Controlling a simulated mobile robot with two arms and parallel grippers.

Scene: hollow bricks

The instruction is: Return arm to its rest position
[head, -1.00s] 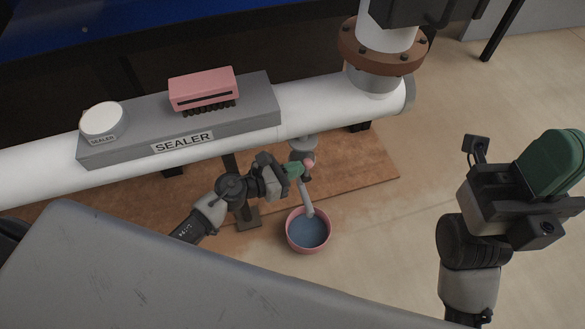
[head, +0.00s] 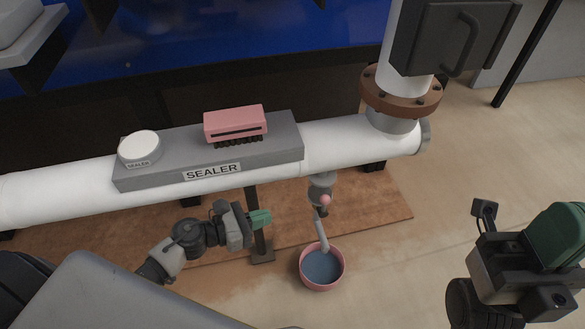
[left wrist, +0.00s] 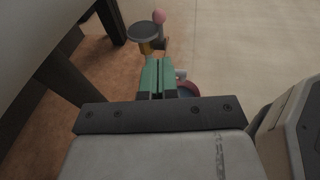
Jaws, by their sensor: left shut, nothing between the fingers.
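My left gripper (head: 262,218) has green fingers that are shut and empty. It is left of the tap (head: 320,188) under the white pipe and apart from it. In the left wrist view, the green fingertips (left wrist: 159,68) are together, with the tap (left wrist: 142,34) and its pink knob (left wrist: 160,17) beyond them. The pink knob (head: 325,200) also shows in the head view. My right gripper (head: 555,240) is at the right edge, partly cut off; its finger gap cannot be made out.
A pale stream (head: 321,232) runs from the tap into a pink bowl (head: 304,277) of bluish liquid. The white pipe (head: 350,140) carries a grey SEALER tray (head: 285,135) with a pink brush (head: 235,122) and a round white tub (head: 139,147). Open floor lies right.

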